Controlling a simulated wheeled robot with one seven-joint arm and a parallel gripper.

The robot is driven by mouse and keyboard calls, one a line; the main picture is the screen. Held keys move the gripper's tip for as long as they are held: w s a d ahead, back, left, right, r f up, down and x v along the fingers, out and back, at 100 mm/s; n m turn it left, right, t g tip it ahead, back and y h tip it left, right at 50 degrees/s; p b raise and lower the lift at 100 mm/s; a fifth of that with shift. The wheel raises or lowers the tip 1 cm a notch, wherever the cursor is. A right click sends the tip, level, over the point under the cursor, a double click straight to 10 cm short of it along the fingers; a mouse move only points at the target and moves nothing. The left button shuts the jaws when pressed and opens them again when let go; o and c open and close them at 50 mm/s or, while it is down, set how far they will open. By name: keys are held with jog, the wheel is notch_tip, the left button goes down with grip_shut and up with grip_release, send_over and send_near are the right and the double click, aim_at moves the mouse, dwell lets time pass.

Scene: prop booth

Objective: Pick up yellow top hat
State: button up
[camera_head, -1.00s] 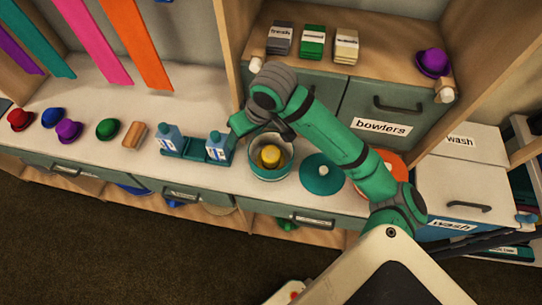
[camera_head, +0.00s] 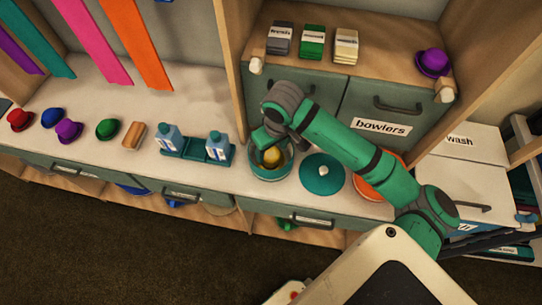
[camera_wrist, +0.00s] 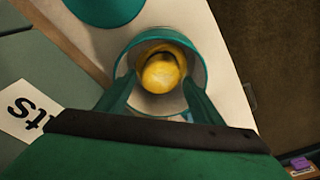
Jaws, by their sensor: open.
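The yellow top hat (camera_head: 272,156) sits inside a round teal box (camera_head: 270,174) with a pale inside on the white counter. In the wrist view the yellow top hat (camera_wrist: 162,73) lies between my fingers, its round crown facing the camera, within the rim of the teal box (camera_wrist: 202,57). My gripper (camera_head: 266,142) is right above the box, and its fingers (camera_wrist: 158,95) are open on either side of the hat. Whether the fingertips are inside the box or touching the hat, I cannot tell.
A teal lid (camera_head: 321,174) lies right of the box, and an orange round thing (camera_head: 378,182) is partly behind my arm. A "bowlers" drawer (camera_head: 383,118) is behind.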

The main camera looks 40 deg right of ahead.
aim_at(271, 153)
jog(key=shift+w+f, duration=0.15)
jog(key=shift+f, duration=0.7)
jog(key=shift+w+f, duration=0.15)
jog(key=shift+f, duration=0.7)
jog(key=c, duration=0.8)
jog(key=shift+r, duration=0.15)
